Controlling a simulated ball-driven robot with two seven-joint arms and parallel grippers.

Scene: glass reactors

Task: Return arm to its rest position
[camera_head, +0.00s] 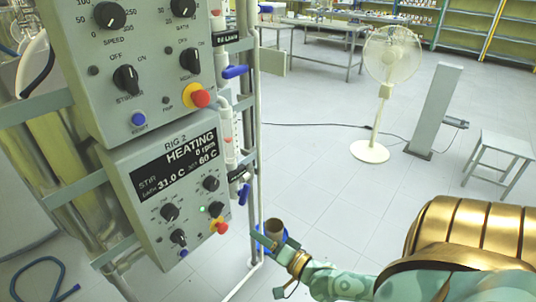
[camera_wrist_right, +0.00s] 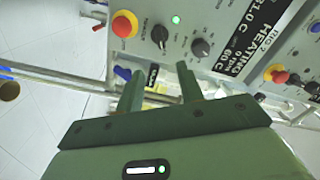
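My right arm comes in from the lower right of the head view, with its green gripper (camera_head: 266,243) near the lower right corner of the RIG 2 control box (camera_head: 150,218). In the right wrist view the two fingers of this gripper (camera_wrist_right: 158,88) stand apart with nothing held between them. Past the fingertips is the control box front with its knobs and a red button on a yellow base (camera_wrist_right: 124,24). The box display (camera_head: 190,160) reads HEATING, 0 rpm, 31.0 C and 60 C. My left gripper is not in view.
An upper control box (camera_head: 150,65) sits above RIG 2. A vertical pipe with blue-handled valves (camera_head: 235,71) runs beside both boxes, close to my right gripper. A white fan (camera_head: 385,90), a grey post (camera_head: 435,110) and a stool (camera_head: 500,150) stand on open floor behind.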

